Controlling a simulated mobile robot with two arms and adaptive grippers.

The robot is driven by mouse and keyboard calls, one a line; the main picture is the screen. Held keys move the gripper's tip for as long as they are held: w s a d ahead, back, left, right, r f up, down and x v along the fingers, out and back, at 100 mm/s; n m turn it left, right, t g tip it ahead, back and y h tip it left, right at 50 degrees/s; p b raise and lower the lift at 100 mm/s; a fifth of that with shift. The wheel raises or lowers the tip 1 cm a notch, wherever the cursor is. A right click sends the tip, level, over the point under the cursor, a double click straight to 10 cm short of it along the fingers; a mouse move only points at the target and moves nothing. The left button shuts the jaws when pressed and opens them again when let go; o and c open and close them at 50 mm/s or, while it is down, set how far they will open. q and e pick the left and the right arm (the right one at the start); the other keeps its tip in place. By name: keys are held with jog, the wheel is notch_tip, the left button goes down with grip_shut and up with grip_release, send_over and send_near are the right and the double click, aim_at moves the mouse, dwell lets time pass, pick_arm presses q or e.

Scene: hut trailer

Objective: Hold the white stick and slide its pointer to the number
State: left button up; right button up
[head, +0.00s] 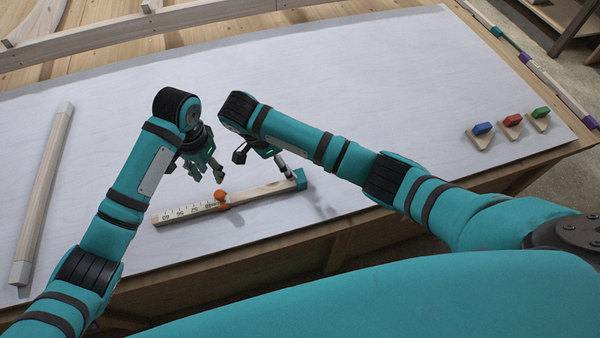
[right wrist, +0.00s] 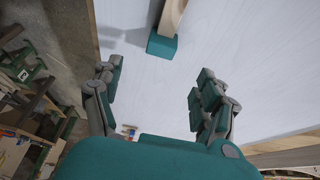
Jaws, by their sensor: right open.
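The stick (head: 250,195) is a pale wooden bar lying flat on the white tabletop. It has a white number scale (head: 188,210) along its left part and a teal end cap (head: 300,180) at its right. An orange pointer (head: 221,196) sits on it near the scale's right end. My left gripper (head: 206,172) is open and empty, above and behind the pointer, apart from it. My right gripper (head: 264,158) is above and behind the stick's right part. In the right wrist view its fingers (right wrist: 157,84) are open and empty, with the teal cap (right wrist: 162,47) beyond them.
A long pale bar (head: 46,190) with grey ends lies at the table's left. Wooden blocks with blue (head: 482,128), red (head: 512,120) and green (head: 541,112) tops stand at the right. The white tabletop (head: 340,80) is clear behind the arms.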

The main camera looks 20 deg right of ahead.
aim_at(219, 193)
jog(key=x, duration=1.1)
jog(key=shift+f, duration=0.1)
jog(key=c, duration=1.3)
pick_arm(q)
jog(key=shift+o, duration=0.6)
pick_arm(e)
jog(key=shift+c, duration=0.7)
pick_arm(q)
jog(key=shift+o, duration=0.7)
jog(key=shift+r, duration=0.4)
jog(key=shift+m, duration=0.8)
notch_tip(219, 193, down, 11)
jog(key=shift+r, duration=0.2)
jog(key=shift+c, duration=0.4)
